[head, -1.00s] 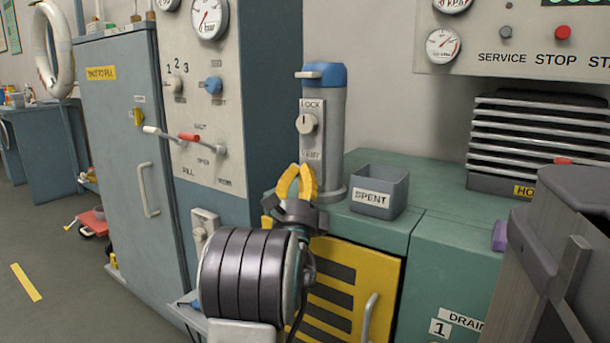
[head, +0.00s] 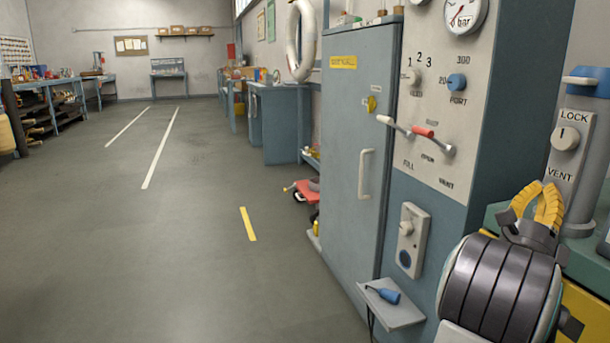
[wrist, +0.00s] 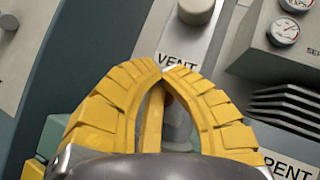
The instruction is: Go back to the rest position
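My gripper (head: 540,187) has ridged yellow fingers and is at the right side of the head view, raised in front of the grey LOCK/VENT cylinder (head: 590,105). In the wrist view my gripper (wrist: 162,70) has its fingertips drawn together, with nothing seen held at the tips. The VENT label (wrist: 177,62) shows just beyond the tips. My dark banded wrist is below the fingers in the head view.
A blue-grey cabinet (head: 345,150) and a gauge panel (head: 430,125) with levers stand left of my arm. A small shelf (head: 392,305) holds a blue-handled item (head: 387,294). Open floor (head: 170,240) lies to the left. The SPENT bin's label (wrist: 290,168) shows at lower right.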

